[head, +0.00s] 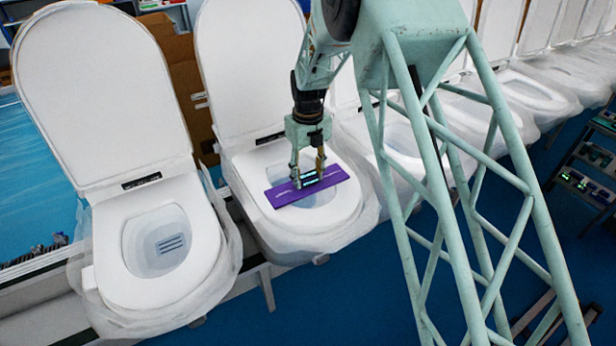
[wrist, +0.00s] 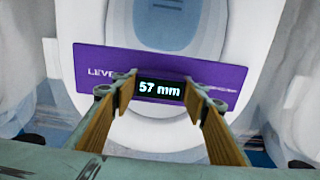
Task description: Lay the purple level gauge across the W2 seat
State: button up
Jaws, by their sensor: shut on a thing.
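The purple level gauge (head: 283,196) is a flat bar with a dark display. It spans the bowl opening of the second toilet from the left, with its ends over both sides of the white seat (head: 338,208). My gripper (head: 308,180) points down and is shut on the gauge's middle. In the wrist view the gauge (wrist: 228,76) lies crosswise between my fingers (wrist: 160,92), and its display reads 57 mm. The bowl (wrist: 168,25) shows behind it. I cannot tell whether the gauge touches the seat. No W2 label is readable.
A toilet with its lid raised (head: 100,95) stands to the left. More wrapped toilets (head: 530,90) run in a row to the right. The raised lid (head: 245,70) of the second toilet stands behind my gripper. Blue floor (head: 330,300) is clear in front.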

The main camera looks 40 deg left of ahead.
aim_at(308, 175)
jog(key=shift+f, duration=0.1)
jog(key=o, duration=1)
jog(key=shift+r+b, duration=0.45)
jog(key=shift+r, duration=5.65)
